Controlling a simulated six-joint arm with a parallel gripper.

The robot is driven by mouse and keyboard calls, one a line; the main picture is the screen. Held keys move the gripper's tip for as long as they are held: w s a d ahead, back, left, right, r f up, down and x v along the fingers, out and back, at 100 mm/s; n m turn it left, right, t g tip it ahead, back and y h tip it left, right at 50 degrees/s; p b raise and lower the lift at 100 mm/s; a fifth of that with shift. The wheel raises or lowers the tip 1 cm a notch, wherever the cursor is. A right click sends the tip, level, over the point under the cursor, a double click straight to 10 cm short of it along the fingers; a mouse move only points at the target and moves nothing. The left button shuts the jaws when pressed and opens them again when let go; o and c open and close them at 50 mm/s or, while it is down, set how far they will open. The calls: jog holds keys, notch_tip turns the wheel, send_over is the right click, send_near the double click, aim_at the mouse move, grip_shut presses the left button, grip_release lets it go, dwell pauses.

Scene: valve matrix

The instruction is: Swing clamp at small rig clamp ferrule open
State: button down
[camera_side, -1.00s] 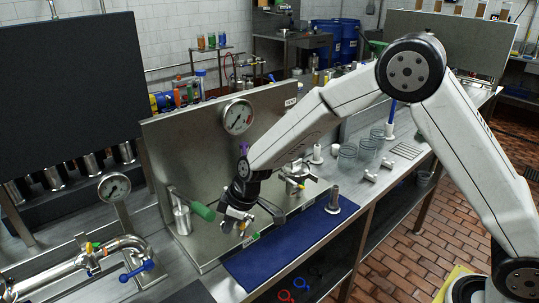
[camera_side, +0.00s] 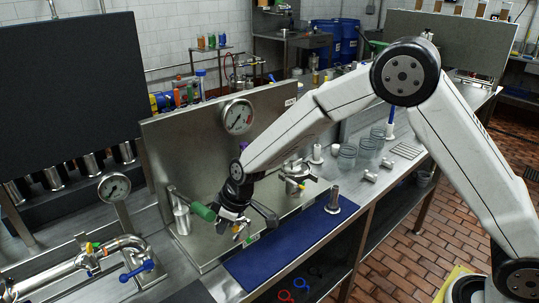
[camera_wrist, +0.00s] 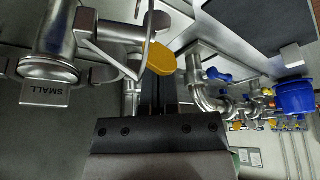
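In the wrist view the small rig shows as a metal pipe end with a collar (camera_wrist: 48,68), above a plate marked SMALL (camera_wrist: 44,93). A metal arm with a wire loop runs right from it to an orange-yellow tab (camera_wrist: 162,58), which looks like the clamp's handle. My gripper (camera_wrist: 160,86) points at this tab, its dark fingers close together just below it. I cannot tell whether they touch it or how far apart they are. In the side view my gripper (camera_side: 232,222) is low before the steel panel (camera_side: 205,140) and hides most of the clamp.
A green-handled lever (camera_side: 203,212) stands just left of my gripper. A gauge (camera_side: 238,117) is on the panel above. A blue mat (camera_side: 285,250) lies in front, with a metal post (camera_side: 333,200) on its right. Another pipe rig with a blue handle (camera_side: 137,271) is at the left.

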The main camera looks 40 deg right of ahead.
jog(key=shift+r, duration=0.2)
jog(key=s+r, duration=0.3)
jog(key=r, duration=0.6)
jog(key=shift+s+d, duration=0.35)
jog(key=shift+d, duration=0.1)
jog(key=shift+d, duration=0.1)
jog(key=w+d+r+n+t+h, duration=0.2)
jog(key=w+d+n+t, duration=0.1)
jog(key=w+d+t, duration=0.3)
jog(key=s+n+g+y, duration=0.1)
jog(key=n, duration=0.1)
jog(key=s+a+f+n+g+y, duration=0.1)
jog(key=s+n+y, duration=0.1)
jog(key=n, duration=0.1)
jog(key=s+f+n+g+y, duration=0.1)
jog(key=n+g+y, duration=0.1)
jog(key=shift+s+a+f+n, duration=0.25)
jog(key=shift+s+n, duration=0.05)
jog(key=shift+n, duration=0.1)
jog(key=shift+s+d+f+n+g, duration=0.15)
jog(key=shift+s+f+n+g, duration=0.25)
jog(key=shift+s, duration=0.35)
